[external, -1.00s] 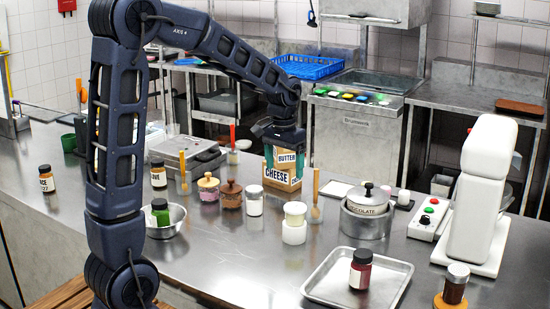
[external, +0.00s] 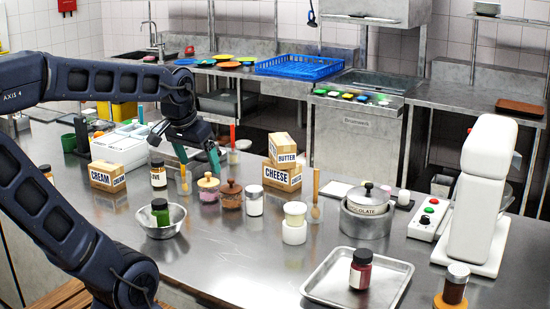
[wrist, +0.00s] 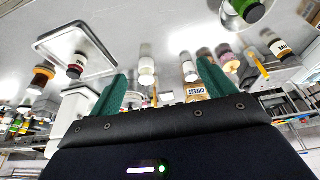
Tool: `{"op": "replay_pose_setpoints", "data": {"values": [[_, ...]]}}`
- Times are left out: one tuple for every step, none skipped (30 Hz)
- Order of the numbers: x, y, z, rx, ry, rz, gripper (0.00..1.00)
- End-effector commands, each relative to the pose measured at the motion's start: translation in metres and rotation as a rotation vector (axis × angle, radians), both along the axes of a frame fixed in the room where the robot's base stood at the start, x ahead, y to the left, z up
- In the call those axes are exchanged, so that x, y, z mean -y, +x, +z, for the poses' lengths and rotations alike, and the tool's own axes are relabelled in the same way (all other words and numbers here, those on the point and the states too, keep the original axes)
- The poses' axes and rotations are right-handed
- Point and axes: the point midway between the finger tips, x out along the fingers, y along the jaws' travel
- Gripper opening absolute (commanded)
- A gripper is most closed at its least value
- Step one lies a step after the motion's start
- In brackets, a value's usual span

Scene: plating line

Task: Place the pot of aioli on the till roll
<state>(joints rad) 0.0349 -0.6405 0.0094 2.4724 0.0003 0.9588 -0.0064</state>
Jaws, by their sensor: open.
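A cream-coloured pot with a pale lid (external: 295,209), apparently the pot of aioli, stands upright on a white roll (external: 294,233), apparently the till roll, in the middle of the counter. Both also show as one pale stack (wrist: 147,66) in the wrist view, where their parts are hard to separate. My gripper (external: 198,160) is open and empty, with its green fingers apart. It is up and to the left of the pot, well clear of it, above the far side of the counter.
Cheese and butter boxes (external: 282,177) are stacked behind the pot. A cream carton (external: 107,177), several jars, and a steel bowl (external: 162,222) stand to the left. A metal tray (external: 330,290) with a red bottle (external: 361,268) is in front. A lidded pot (external: 367,208) stands to the right.

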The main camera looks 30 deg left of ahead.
Motion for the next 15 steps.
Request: {"op": "replay_pose_setpoints", "data": {"values": [[-0.002,-0.011,-0.001,0.016,0.001,0.007,0.82],[-0.003,-0.016,-0.002,0.023,0.002,0.010,0.82],[-0.004,-0.021,-0.003,0.029,0.003,0.013,0.82],[-0.005,-0.025,-0.004,0.035,0.003,0.016,0.82],[-0.006,-0.028,-0.005,0.039,0.004,0.017,0.82],[-0.006,-0.032,-0.006,0.043,0.005,0.019,0.82],[-0.006,-0.034,-0.006,0.046,0.005,0.019,0.82],[-0.007,-0.035,-0.007,0.047,0.005,0.021,0.82],[-0.007,-0.037,-0.007,0.049,0.006,0.022,0.82],[-0.007,-0.037,-0.008,0.049,0.006,0.022,0.82],[-0.007,-0.038,-0.008,0.050,0.006,0.022,0.82],[-0.007,-0.038,-0.008,0.050,0.006,0.022,0.82],[-0.007,-0.038,-0.008,0.050,0.006,0.022,0.82],[-0.007,-0.038,-0.008,0.050,0.006,0.022,0.82],[-0.007,-0.038,-0.008,0.050,0.006,0.022,0.82]]}}
